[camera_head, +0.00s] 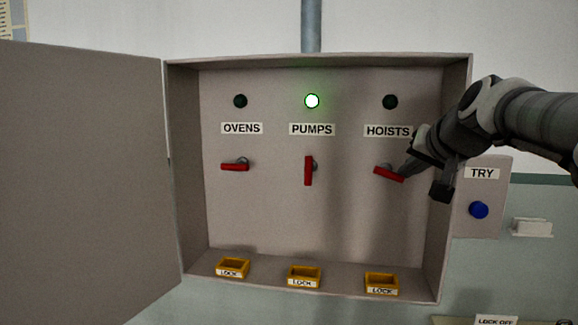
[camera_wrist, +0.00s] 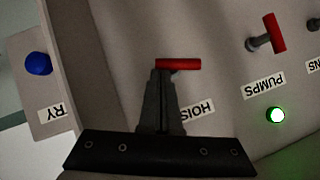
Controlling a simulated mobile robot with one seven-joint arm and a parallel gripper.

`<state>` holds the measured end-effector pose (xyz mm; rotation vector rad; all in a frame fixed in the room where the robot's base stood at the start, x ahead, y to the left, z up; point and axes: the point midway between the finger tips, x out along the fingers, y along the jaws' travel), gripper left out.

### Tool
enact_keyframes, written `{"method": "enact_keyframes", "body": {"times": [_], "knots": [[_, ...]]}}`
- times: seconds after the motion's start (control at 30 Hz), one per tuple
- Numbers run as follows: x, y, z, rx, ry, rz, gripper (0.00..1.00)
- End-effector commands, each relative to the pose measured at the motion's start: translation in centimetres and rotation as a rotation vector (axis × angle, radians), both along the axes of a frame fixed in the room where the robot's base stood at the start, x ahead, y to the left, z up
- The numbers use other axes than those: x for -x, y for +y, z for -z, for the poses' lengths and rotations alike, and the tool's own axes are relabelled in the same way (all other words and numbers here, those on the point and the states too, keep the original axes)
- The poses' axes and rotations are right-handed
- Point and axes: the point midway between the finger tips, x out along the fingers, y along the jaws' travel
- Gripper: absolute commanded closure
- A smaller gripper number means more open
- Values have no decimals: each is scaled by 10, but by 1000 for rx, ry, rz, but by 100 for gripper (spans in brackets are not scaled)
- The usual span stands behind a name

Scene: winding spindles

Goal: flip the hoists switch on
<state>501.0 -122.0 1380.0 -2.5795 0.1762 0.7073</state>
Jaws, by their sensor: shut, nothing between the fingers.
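The red hoists switch (camera_head: 388,173) sits below the HOISTS label (camera_head: 388,131) in the open panel box. Its handle lies nearly level, tilted slightly down to the right. The round lamp (camera_head: 390,102) above it is dark. My gripper (camera_head: 404,176) is shut and empty, with its fingertips at the right part of the handle. In the wrist view the switch handle (camera_wrist: 181,64) shows at the tips of my gripper (camera_wrist: 160,72). The fingertips appear to touch or nearly touch it; the exact contact is hard to tell. The fingers partly hide the HOISTS label there.
The pumps switch (camera_head: 309,171) is upright under a lit green lamp (camera_head: 312,101). The ovens switch (camera_head: 235,166) is level under a dark lamp. Yellow lock trays (camera_head: 304,284) line the box floor. The box's right wall, a blue TRY button (camera_head: 479,210) and the open door (camera_head: 80,180) flank it.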

Motion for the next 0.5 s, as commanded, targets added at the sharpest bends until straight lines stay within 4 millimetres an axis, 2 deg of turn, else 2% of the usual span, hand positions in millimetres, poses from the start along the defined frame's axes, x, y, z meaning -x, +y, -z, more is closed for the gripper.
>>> {"method": "enact_keyframes", "body": {"times": [0.5], "knots": [[0,5,6,2,0,1,100]]}}
